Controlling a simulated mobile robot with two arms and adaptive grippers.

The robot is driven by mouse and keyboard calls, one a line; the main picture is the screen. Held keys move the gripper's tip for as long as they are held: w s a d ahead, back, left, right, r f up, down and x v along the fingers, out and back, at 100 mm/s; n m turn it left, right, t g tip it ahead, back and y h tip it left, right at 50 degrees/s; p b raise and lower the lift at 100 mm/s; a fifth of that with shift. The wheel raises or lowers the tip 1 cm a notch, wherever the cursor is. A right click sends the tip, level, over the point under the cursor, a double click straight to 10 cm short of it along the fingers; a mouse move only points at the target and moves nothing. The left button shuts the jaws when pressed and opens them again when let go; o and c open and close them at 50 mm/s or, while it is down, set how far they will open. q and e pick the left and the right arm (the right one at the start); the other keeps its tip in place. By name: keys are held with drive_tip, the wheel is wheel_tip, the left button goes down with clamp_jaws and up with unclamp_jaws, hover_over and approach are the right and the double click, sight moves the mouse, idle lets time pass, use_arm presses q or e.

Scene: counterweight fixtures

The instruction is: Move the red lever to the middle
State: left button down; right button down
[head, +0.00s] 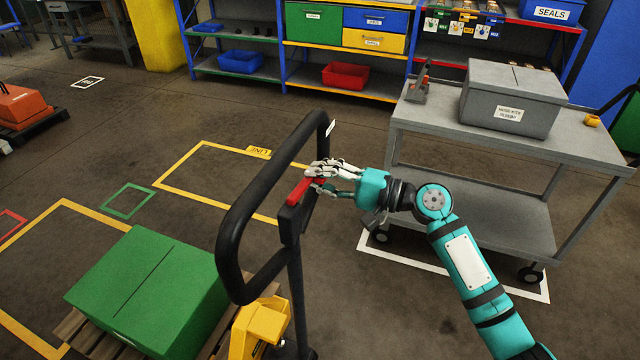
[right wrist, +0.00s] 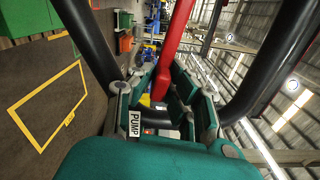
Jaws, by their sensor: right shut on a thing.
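The red lever (head: 299,192) sits at the head of the black loop handle (head: 232,215) of a yellow pallet jack (head: 258,322). My right gripper (head: 318,180) reaches in from the right and is shut on the lever's end. In the right wrist view the red lever (right wrist: 173,45) runs between the fingers of my gripper (right wrist: 168,95), with black handle tubes on both sides. The fingers hide part of the lever, and I cannot tell its exact setting. My left gripper is not in view.
A green box (head: 150,285) lies on a wooden pallet (head: 85,335) at lower left. A grey cart (head: 430,125) with a grey lidded box (head: 510,95) stands at right, close behind my right arm. Shelves with bins line the back. Floor between is mostly clear.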

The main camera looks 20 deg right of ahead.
drive_tip(key=shift+r+n+b, duration=0.3)
drive_tip(key=shift+n+b, duration=0.1)
drive_tip(key=shift+n, duration=0.3)
drive_tip(key=shift+r+n, duration=0.3)
drive_tip(key=shift+r, duration=0.15)
drive_tip(key=c, duration=1.6)
unclamp_jaws()
drive_tip(key=v, duration=1.2)
drive_tip(key=shift+f, duration=0.1)
